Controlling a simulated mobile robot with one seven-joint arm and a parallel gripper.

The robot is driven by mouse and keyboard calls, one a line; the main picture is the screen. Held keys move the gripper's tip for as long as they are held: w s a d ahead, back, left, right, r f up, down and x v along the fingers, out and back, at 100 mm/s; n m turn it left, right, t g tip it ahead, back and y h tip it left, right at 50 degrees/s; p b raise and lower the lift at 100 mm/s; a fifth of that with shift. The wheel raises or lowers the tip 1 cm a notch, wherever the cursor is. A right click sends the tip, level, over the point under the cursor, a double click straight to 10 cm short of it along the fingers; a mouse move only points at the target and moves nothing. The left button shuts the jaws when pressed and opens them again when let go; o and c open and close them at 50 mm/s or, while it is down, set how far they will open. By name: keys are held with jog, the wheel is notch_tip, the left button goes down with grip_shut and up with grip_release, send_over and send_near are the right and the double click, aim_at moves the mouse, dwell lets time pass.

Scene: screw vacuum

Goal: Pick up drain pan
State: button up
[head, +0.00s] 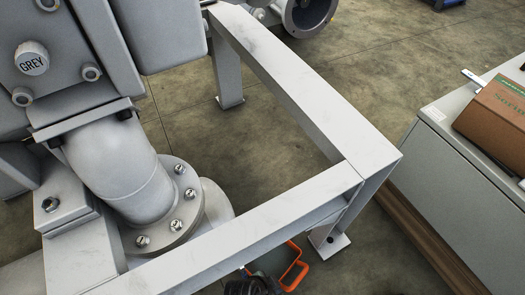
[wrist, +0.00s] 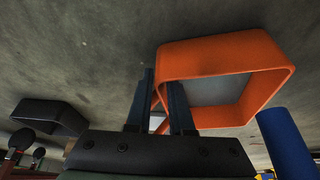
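The drain pan is orange with a grey inside. In the head view the pan (head: 293,272) shows low, partly hidden behind the pale frame beam and my arm. In the wrist view the orange pan (wrist: 225,48) is a wide angular loop just beyond my fingers. My gripper (wrist: 160,85) has its two dark fingers apart, with a gap between them. A thin orange edge of the pan shows between the fingertips; I cannot tell whether they touch it. In the head view only a dark part of my arm shows beside the pan, and the fingertips are hidden.
A pale metal frame (head: 262,225) stands over the pan area, with its foot (head: 328,242) close by. A flanged pipe (head: 120,175) is at left. A grey cabinet (head: 455,165) carries a brown box (head: 497,112) at right. The wrist view shows a blue cylinder (wrist: 287,145) and a dark object (wrist: 48,118).

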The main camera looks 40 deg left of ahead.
jog(key=shift+r, duration=0.1)
grip_shut()
jog(key=shift+w, duration=0.1)
dwell(1.1)
